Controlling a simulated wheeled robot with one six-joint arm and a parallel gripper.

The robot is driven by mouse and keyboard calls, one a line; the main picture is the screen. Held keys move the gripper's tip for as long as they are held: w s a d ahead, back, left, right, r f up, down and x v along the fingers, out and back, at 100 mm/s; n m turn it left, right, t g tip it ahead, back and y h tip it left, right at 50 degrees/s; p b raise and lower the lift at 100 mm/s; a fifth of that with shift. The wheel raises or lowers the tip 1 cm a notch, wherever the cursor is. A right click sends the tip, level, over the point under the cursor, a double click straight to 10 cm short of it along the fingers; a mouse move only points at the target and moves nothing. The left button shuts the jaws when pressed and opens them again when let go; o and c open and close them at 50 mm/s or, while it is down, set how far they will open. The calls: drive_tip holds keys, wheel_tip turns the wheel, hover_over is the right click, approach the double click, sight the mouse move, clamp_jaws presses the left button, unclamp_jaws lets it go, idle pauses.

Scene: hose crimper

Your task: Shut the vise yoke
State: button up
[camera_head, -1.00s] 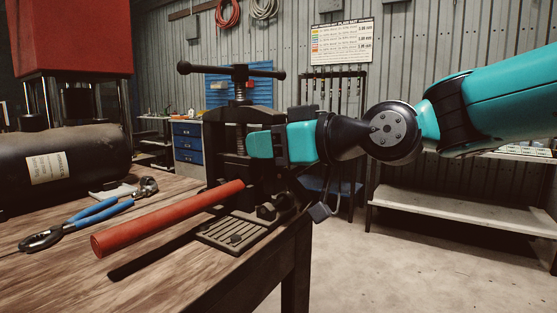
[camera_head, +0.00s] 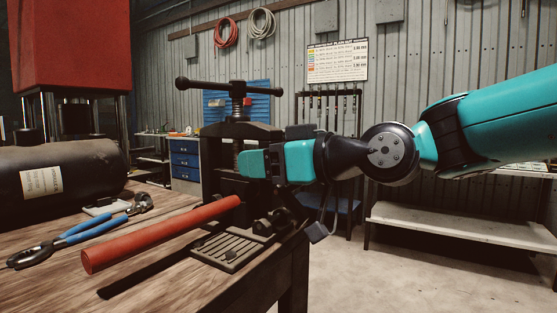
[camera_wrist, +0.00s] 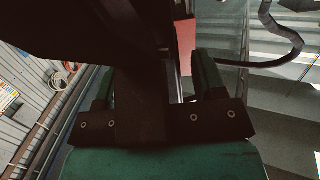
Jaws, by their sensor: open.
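The black vise yoke (camera_head: 250,131) stands upright at the bench corner, with a screw and T-handle (camera_head: 237,86) on top. A red pipe (camera_head: 160,236) slopes from the bench up to the yoke's lower part. My gripper (camera_head: 245,163) is at the yoke's right side, its tip overlapping the frame in the picture. In the wrist view, my gripper's green fingers (camera_wrist: 156,80) are apart, with a dark upright bar (camera_wrist: 140,85) between or in front of them. I cannot tell whether they touch it. The yoke's latch side is hidden behind my gripper.
A slotted black plate (camera_head: 232,249) sits at the bench edge below my gripper. Open floor and a low shelf (camera_head: 460,232) are at right.

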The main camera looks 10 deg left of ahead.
drive_tip(key=shift+d, duration=0.1)
drive_tip(key=v, duration=1.7)
drive_tip(key=shift+b, duration=0.4)
drive_tip(key=shift+d, duration=0.1)
